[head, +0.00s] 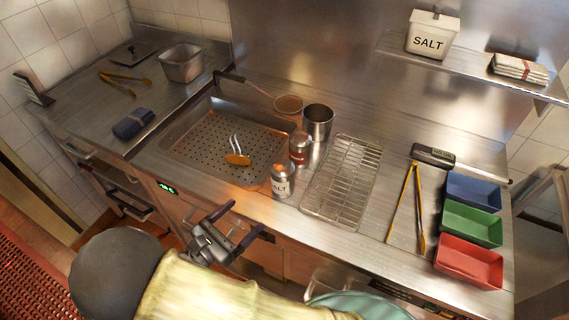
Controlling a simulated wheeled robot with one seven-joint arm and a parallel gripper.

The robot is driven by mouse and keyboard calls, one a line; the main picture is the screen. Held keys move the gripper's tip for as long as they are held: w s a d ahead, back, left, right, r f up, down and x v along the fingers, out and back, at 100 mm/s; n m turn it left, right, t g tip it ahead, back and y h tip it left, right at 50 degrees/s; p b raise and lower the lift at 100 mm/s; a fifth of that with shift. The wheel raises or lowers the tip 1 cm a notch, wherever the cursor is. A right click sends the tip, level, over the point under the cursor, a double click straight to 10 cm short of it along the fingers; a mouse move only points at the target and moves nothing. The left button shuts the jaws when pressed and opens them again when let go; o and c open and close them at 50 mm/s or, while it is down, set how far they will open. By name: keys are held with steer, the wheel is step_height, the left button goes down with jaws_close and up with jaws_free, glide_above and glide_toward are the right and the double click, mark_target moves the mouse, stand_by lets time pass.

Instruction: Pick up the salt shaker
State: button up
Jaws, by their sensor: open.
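The salt shaker (281,182) is a small metal shaker with a dark-lettered white label. It stands upright on the steel counter between the perforated grill plate and the wire rack. My gripper (238,222) is open and empty. In the head view it appears below and to the left of the shaker, apart from it, in front of the counter's front edge. A larger white box marked SALT (432,36) stands on the wall shelf at the upper right.
A red-labelled shaker (299,150) stands just behind the salt shaker, with a metal pot (318,122) behind that. The wire rack (343,178) lies close on the right. The perforated grill plate (205,140) is on the left, with an orange-ended utensil (237,160) on it.

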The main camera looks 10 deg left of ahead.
mark_target(274, 186)
steer(key=shift+w, duration=0.4)
steer(key=shift+s, duration=0.1)
steer(key=shift+w+d, duration=0.25)
steer(key=shift+w, duration=0.15)
steer(key=p+x, duration=0.1)
steer(key=x, duration=0.9)
steer(key=shift+w+d+p, duration=0.25)
steer(key=shift+w+p, duration=0.05)
steer(key=shift+p, duration=0.1)
steer(key=shift+w, duration=0.1)
steer(key=p+x, duration=0.1)
steer(key=x, duration=0.4)
steer(key=shift+w+d, duration=0.15)
steer(key=shift+w, duration=0.1)
steer(key=shift+s, duration=0.1)
